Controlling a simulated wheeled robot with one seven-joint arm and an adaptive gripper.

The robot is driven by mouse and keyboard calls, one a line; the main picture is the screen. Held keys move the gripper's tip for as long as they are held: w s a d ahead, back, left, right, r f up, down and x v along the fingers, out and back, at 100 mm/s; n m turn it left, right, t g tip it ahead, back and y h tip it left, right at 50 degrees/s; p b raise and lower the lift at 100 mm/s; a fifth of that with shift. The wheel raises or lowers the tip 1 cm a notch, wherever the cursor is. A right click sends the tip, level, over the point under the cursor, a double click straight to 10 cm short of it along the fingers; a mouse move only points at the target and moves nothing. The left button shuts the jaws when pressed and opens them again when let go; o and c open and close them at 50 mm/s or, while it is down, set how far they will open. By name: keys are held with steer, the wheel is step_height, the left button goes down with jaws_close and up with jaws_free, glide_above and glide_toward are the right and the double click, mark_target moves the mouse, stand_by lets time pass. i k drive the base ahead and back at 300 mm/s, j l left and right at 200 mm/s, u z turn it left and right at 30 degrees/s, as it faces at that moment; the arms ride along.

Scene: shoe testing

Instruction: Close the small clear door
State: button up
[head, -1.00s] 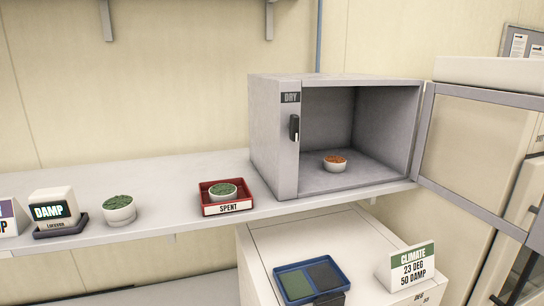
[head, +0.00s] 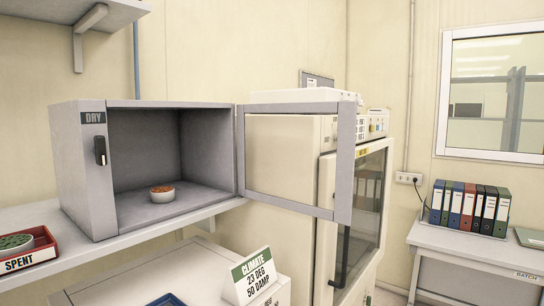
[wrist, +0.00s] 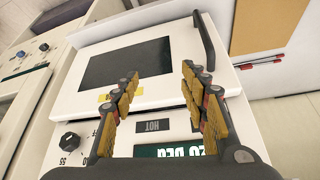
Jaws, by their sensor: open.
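The small clear door (head: 343,165) has a grey frame around a see-through pane. In the head view it stands wide open, hinged on the right side of the grey box marked DRY (head: 84,165). The box's inside is exposed, and a white bowl of orange pellets (head: 162,194) sits on its floor. A dark handle or latch (head: 100,151) is on the box's left front panel. My gripper (wrist: 160,105) shows only in the wrist view. It is open and empty, its two yellow-padded fingers spread apart. The clear door is not recognisable in the wrist view.
A tall white cabinet with a dark-glass door (head: 354,220) stands behind the clear door. A red SPENT tray (head: 30,258) is on the shelf at left. A CLIMATE sign (head: 252,276) stands below. The wrist view shows a white appliance with a dark window (wrist: 125,65) beyond my fingers.

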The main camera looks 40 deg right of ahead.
mark_target(346, 110)
steer(key=l+u, duration=0.55)
steer(key=u, duration=0.2)
steer(key=l+u, duration=0.35)
steer(key=k+l, duration=0.1)
steer(key=l, duration=0.35)
steer(key=k+l+u, duration=0.15)
steer(key=l, duration=0.25)
steer(key=k+l, duration=0.15)
steer(key=l, duration=0.3)
steer(key=k+l+u, duration=0.15)
steer(key=l, duration=0.25)
steer(key=k+l, duration=0.15)
steer(key=l, duration=0.25)
steer(key=u, duration=0.05)
